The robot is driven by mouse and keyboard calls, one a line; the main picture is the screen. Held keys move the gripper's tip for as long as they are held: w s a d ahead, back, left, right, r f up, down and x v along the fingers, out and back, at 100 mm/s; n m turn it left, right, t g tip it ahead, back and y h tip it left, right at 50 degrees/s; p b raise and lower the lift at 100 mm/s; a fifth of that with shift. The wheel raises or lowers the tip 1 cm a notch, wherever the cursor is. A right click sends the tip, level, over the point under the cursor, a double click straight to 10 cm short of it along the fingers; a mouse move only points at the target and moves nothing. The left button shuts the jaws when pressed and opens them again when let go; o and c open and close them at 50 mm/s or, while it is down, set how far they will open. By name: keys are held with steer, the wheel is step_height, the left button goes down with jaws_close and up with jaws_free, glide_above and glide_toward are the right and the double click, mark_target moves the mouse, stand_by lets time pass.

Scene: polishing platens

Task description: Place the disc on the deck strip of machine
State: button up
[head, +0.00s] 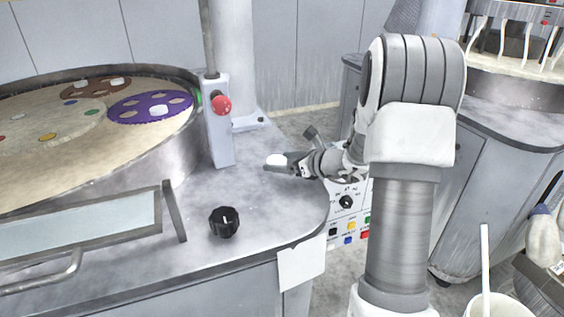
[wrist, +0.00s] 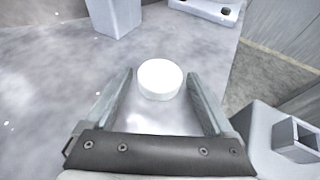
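The white disc (head: 276,160) lies on the grey deck (head: 262,207) of the machine, beside the post with the red button. In the wrist view the disc (wrist: 160,78) sits between the fingertips of my gripper (wrist: 160,76), with a narrow gap on each side. My gripper (head: 283,163) is open around the disc and low over the deck. In the head view the gripper partly hides the near side of the disc.
A post with a red button (head: 221,105) stands close left of the disc. A black knob (head: 223,222) sits nearer the front of the deck. The round platen (head: 45,130) at left carries coloured carriers with white discs. A second machine (head: 500,150) stands at right.

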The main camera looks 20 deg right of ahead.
steer(key=shift+o, duration=0.3)
steer(key=shift+r, duration=0.25)
steer(key=p+v, duration=0.1)
steer(key=v, duration=1.1)
steer(key=shift+f, duration=0.15)
